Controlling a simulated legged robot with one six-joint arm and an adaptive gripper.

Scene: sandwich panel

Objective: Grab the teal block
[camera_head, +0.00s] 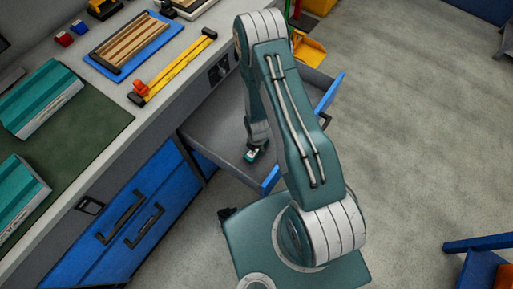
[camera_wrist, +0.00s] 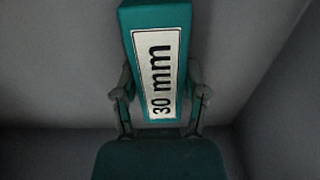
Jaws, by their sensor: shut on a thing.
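The teal block (camera_wrist: 158,60) fills the upper middle of the wrist view. It has a white label reading "30 mm". My gripper (camera_wrist: 162,98) is shut on it, with one finger on each side of the block. In the head view, my arm reaches down into an open drawer (camera_head: 222,128), and the block (camera_head: 256,154) shows as a small teal piece inside it near the front. The gripper's fingers are too small to make out there. I cannot tell whether the block touches the drawer floor.
The drawer has a blue front (camera_head: 270,180) and grey walls close around my gripper. The counter above holds a yellow clamp (camera_head: 175,66), a blue tray of wooden strips (camera_head: 133,44) and teal panels (camera_head: 40,98). Open grey floor lies to the right.

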